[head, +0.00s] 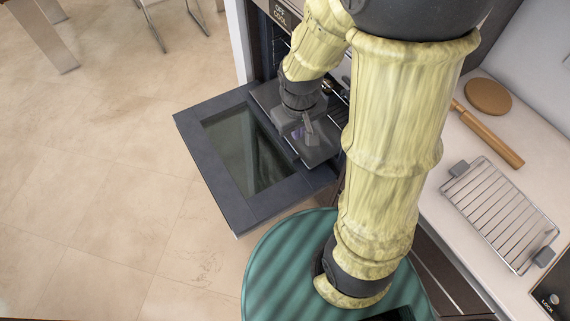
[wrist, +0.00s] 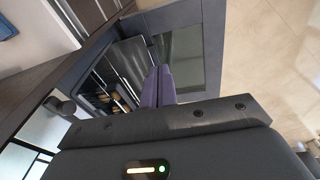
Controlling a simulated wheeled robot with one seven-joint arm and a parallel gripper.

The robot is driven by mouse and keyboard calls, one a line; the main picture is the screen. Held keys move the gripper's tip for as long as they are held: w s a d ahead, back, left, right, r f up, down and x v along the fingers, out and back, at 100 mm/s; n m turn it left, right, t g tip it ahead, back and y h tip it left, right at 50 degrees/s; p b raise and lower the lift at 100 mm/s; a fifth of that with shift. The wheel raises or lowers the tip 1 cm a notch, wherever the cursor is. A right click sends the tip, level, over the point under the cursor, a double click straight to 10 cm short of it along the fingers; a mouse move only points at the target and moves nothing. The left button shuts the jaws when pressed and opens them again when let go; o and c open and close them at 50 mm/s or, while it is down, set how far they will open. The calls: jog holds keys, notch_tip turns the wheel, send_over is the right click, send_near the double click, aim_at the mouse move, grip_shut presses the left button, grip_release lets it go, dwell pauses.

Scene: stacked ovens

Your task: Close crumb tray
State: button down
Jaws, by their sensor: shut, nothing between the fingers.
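The crumb tray (head: 262,97) looks like a dark grey flat panel sticking out of the oven opening over the lowered door. It seems to show in the wrist view as a grey panel (wrist: 128,58). My gripper (head: 308,126) is over the tray's outer part, fingers together and empty. The shut fingers also show in the wrist view (wrist: 158,74), beside the tray. I cannot tell whether they touch it. The arm hides part of the tray and the oven opening.
The oven door (head: 188,122) is folded down with its glass window (head: 250,155) facing up. A counter to the right holds a wire rack (head: 500,212), a rolling pin (head: 490,135) and a round board (head: 488,97).

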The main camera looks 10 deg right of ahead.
jog(key=w+a+f+n+h+b, duration=0.3)
jog(key=w+f+n+b, duration=0.1)
jog(key=f, duration=0.8)
jog(key=w+a+f+n+t+h+b, duration=0.1)
jog(key=w+f+n+b, duration=0.4)
jog(key=f, duration=0.8)
jog(key=w+a+f+n+h+b, duration=0.4)
jog(key=f+n+b, duration=0.3)
jog(key=f, duration=0.5)
jog(key=w+a+n, duration=0.1)
jog(key=n, duration=0.1)
jog(key=shift+w+a+f+n+h, duration=0.15)
jog(key=shift+f+n+h, duration=0.1)
jog(key=shift+n+h, duration=0.05)
send_near(291, 161)
jog(key=f, duration=0.3)
jog(key=shift+s+f, duration=0.25)
jog(key=shift+f, duration=0.05)
jog(key=d, duration=0.2)
jog(key=w+d, duration=0.1)
jog(key=d, duration=0.1)
jog(key=shift+w+d+f, duration=0.1)
jog(key=shift+w, duration=0.1)
jog(key=shift+d, duration=0.15)
